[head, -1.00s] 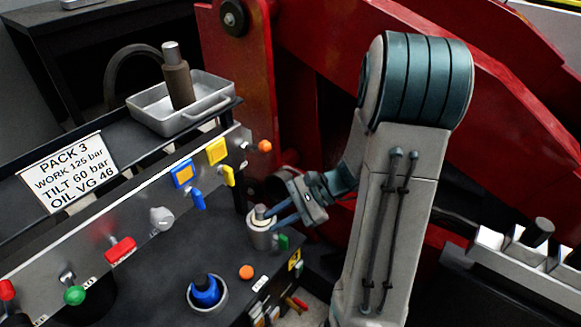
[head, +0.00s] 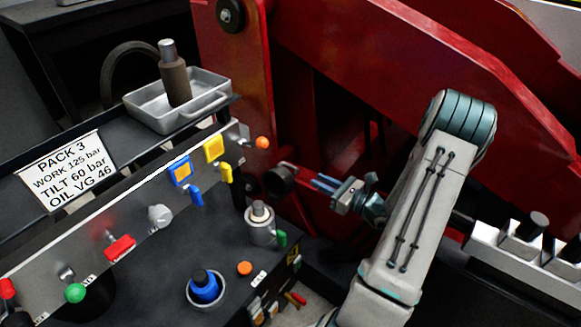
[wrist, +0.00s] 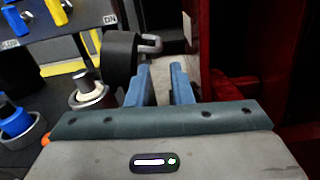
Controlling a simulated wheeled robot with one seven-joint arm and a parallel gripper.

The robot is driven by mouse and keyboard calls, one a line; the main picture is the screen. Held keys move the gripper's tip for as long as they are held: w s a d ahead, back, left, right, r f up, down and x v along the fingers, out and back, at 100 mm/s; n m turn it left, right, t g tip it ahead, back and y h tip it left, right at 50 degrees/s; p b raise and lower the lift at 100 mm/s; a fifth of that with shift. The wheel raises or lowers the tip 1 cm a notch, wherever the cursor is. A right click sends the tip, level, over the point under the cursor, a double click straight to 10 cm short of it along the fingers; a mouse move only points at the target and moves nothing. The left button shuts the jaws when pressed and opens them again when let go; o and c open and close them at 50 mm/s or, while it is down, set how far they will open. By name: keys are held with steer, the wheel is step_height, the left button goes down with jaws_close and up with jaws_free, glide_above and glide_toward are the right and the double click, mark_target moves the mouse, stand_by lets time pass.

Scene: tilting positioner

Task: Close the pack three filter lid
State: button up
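The filter housing (head: 261,228) is a grey cup on the dark bench top with a pale, silver-tipped element (head: 260,209) standing in its mouth. A black round lid (head: 279,182) stands raised beyond the housing, off its mouth. In the wrist view the lid (wrist: 121,60) is a thick black disc with a grey handle loop (wrist: 150,44), just right of the housing (wrist: 88,95). My gripper (head: 324,184) is open and empty, right of the lid and apart from it. In the wrist view its blue fingers (wrist: 167,80) point towards the handle with a gap between them.
A metal tray (head: 140,108) holding a brown cylinder (head: 175,82) sits at the upper left. A valve panel (head: 135,220) with coloured levers runs along the bench. A blue-topped cup (head: 205,287) stands near the front. Red machine structure (head: 400,90) rises behind my arm.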

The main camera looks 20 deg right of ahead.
mark_target(291, 166)
steer(key=b+x, duration=0.1)
steer(key=x, duration=1)
steer(key=shift+w+a+b, duration=0.2)
steer(key=shift+b, duration=0.1)
jaws_close()
